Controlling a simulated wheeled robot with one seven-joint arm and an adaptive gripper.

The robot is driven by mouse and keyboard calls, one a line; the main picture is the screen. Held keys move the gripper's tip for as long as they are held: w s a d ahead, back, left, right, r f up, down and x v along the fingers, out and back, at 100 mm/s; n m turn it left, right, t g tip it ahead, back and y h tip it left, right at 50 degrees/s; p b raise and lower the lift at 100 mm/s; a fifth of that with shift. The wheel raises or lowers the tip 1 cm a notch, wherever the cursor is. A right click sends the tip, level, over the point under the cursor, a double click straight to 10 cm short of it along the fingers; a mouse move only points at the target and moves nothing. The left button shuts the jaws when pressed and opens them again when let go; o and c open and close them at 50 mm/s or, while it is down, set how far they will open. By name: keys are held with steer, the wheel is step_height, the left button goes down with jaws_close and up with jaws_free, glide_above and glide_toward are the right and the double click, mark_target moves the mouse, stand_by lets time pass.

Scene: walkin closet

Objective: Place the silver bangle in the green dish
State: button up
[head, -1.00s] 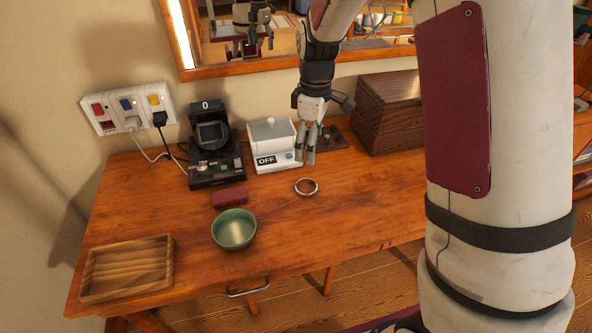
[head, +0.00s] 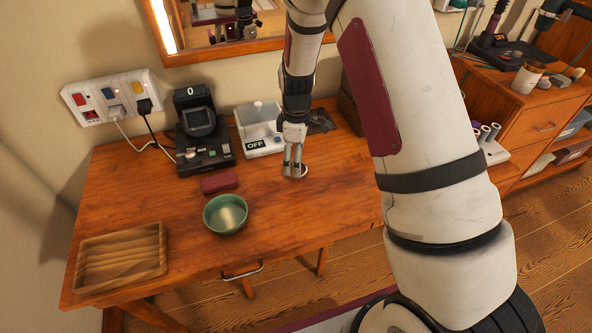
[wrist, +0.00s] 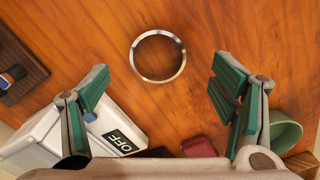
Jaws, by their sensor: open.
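The silver bangle (wrist: 158,55) lies flat on the wooden desk. In the wrist view it is ahead of my open gripper (wrist: 168,95), between the lines of its two fingers, and neither finger touches it there. In the head view my gripper (head: 292,174) points down over the bangle and hides most of it; a bit of its rim (head: 305,171) shows to the right of the fingers.
A dark red block (head: 220,183) lies behind the dish. A white box marked OFF (head: 262,130) and a black device (head: 203,145) stand at the back. A wooden tray (head: 121,258) sits at the front left. The desk right of the dish is clear.

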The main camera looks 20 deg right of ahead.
step_height(320, 180, down, 4)
steer(key=shift+w, duration=0.15)
steer(key=c, duration=1.3)
steer(key=shift+r, duration=0.1)
steer(key=shift+r, duration=0.6)
step_height(320, 180, up, 2)
steer(key=shift+r, duration=0.2)
steer(key=s, duration=1)
steer(key=s+r, duration=0.1)
steer(key=s, duration=0.5)
steer(key=shift+d+r, duration=0.1)
steer(key=shift+d, duration=0.25)
